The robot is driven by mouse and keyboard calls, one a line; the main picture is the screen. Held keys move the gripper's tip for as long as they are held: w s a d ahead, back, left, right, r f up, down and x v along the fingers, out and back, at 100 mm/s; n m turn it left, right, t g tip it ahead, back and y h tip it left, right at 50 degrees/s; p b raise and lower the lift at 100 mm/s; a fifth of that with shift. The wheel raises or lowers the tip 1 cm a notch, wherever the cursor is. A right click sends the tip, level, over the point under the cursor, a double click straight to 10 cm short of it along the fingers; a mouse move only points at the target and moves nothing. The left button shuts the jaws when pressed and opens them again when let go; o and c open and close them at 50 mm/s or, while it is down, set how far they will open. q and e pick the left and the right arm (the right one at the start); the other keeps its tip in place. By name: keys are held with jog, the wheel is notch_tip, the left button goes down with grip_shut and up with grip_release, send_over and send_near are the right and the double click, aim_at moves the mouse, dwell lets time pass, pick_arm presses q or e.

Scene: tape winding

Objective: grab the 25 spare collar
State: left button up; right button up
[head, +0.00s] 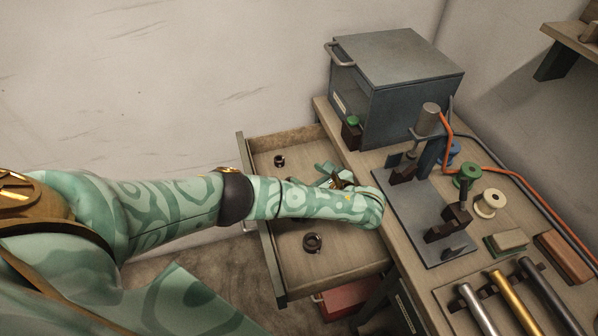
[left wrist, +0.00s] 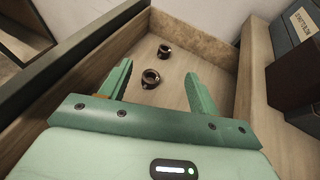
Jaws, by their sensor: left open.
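Small dark ring-shaped collars lie in the open wooden drawer (head: 340,268). In the head view, a small collar (head: 280,160) is near the back and a larger one (head: 312,242) near the front. The left wrist view shows two: a nearer, wider collar (left wrist: 151,79) and a smaller one farther off (left wrist: 164,51). I cannot read any size marking. My left gripper (head: 326,173) is open and empty over the drawer, partly hidden by my forearm. In the left wrist view, its fingers (left wrist: 158,72) flank the line of sight to the nearer collar. My right gripper is not in view.
The workbench (head: 395,225) stands right of the drawer, with a grey metal cabinet (head: 405,85) at its back. A winding fixture on a dark plate (head: 440,250), spools (head: 490,203) and several metal rods (head: 512,305) are on it. The drawer walls surround the collars.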

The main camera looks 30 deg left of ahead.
pick_arm(q)
jog(key=f+b, duration=0.5)
jog(key=f, duration=0.3)
jog(key=shift+s, duration=0.2)
jog(key=shift+w+a, duration=0.3)
jog(key=shift+a, duration=0.35)
jog(key=b+x, duration=0.3)
jog(key=x, duration=0.2)
jog(key=shift+a+f, duration=0.1)
jog(key=shift+f, duration=0.1)
jog(key=shift+w+a, duration=0.1)
jog(key=shift+a, duration=0.35)
jog(key=shift+r, duration=0.15)
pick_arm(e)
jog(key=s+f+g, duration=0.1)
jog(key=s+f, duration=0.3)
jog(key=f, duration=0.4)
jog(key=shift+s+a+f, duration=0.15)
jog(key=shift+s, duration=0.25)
pick_arm(q)
jog(key=c, duration=1.1)
